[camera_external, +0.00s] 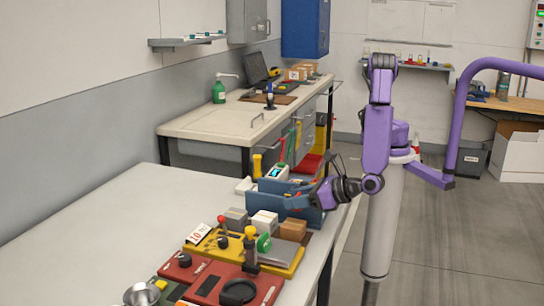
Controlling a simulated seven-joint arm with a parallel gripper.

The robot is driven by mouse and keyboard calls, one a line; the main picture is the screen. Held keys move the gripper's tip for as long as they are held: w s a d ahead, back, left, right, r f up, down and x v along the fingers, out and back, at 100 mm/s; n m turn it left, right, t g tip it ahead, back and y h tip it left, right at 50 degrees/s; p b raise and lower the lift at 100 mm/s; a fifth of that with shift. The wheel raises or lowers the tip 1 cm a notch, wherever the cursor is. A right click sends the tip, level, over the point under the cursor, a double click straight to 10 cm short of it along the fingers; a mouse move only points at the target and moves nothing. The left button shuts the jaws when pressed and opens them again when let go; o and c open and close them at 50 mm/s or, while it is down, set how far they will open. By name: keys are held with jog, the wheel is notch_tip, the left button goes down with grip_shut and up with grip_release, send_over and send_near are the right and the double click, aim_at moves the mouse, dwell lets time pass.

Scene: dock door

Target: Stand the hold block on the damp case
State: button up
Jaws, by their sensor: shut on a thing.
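My gripper (304,198) reaches left over the near table, at the front side of a blue open bin (322,193). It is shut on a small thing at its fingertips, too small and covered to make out.
A yellow board (285,257) with upright levers and a red board (262,288) with a black ring lie nearer the camera. The table's left side (90,235) is clear.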

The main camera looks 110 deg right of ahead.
aim_at(295, 224)
jog(key=shift+w+a+f, duration=0.1)
jog(key=shift+w+f, duration=0.2)
jog(key=shift+f, duration=0.1)
jog(key=shift+w+a+f, duration=0.1)
jog(key=shift+w+f, duration=0.05)
jog(key=shift+f, duration=1.55)
jog(key=shift+f, duration=0.1)
jog(key=o, duration=1)
jog(key=shift+o, duration=0.2)
